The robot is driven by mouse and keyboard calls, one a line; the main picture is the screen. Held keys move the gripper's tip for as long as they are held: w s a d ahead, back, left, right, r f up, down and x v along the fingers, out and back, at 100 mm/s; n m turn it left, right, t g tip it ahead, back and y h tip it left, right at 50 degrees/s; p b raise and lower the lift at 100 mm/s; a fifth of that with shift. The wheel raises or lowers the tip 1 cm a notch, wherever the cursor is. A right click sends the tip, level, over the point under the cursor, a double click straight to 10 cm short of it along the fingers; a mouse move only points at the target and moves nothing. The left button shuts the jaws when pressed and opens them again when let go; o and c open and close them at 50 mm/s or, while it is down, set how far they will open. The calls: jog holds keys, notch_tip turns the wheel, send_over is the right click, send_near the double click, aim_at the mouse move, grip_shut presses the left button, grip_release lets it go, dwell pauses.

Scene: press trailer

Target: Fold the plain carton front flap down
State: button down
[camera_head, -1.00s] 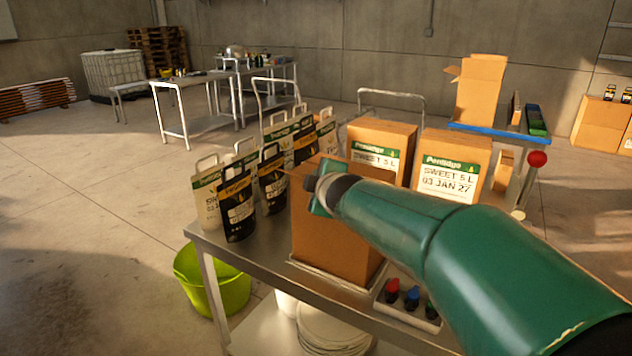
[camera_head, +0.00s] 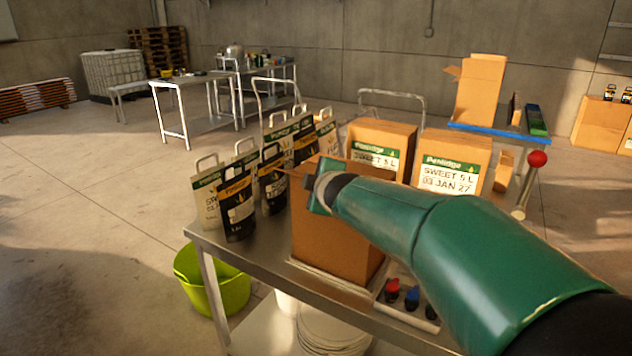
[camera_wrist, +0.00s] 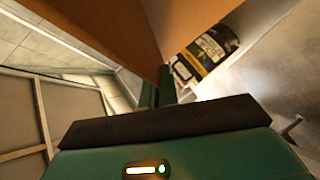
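The plain carton (camera_head: 330,245) stands upright near the front of the steel table, brown with no label on the sides I see. In the wrist view, my gripper's fingers (camera_wrist: 160,86) point up between or beside brown carton panels (camera_wrist: 108,28). The fingers look close together, but their gap and any contact with the flap are unclear.
Several pouches (camera_head: 237,208) stand left of the carton. Two labelled cartons (camera_head: 452,163) stand behind it. A tray with coloured knobs (camera_head: 405,306) lies at its right front. A green tub (camera_head: 215,285) is on the floor at left.

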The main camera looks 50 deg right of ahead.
jog(key=shift+r, duration=0.25)
jog(key=shift+d+r+m+g+y, duration=0.3)
jog(key=shift+d+r+m+y, duration=0.15)
jog(key=shift+m+y, duration=0.35)
jog(key=shift+w+d+r+m+g+y, duration=0.15)
jog(key=shift+d+r+m+g+y, duration=0.3)
jog(key=shift+y, duration=0.65)
jog(key=shift+d+r+m+y, duration=0.4)
jog(key=shift+d+m+y, duration=0.3)
jog(key=shift+y, duration=0.3)
jog(key=d+y, duration=0.1)
jog(key=d+m+y, duration=0.1)
jog(key=y, duration=0.1)
jog(key=shift+w+r+m+g, duration=0.1)
jog(key=shift+r+m+g, duration=0.1)
jog(key=shift+m+g, duration=0.05)
jog(key=shift+d+f+m+y, duration=0.4)
jog(key=shift+d+m+y, duration=0.45)
jog(key=shift+y, duration=0.5)
jog(key=shift+d+f+m+y, duration=0.35)
jog(key=shift+d+m+y, duration=0.5)
jog(key=shift+y, duration=0.55)
jog(key=shift+d+f+m+y, duration=0.4)
jog(key=shift+d+m+y, duration=0.45)
jog(key=shift+y, duration=0.5)
jog(key=shift+d, duration=0.1)
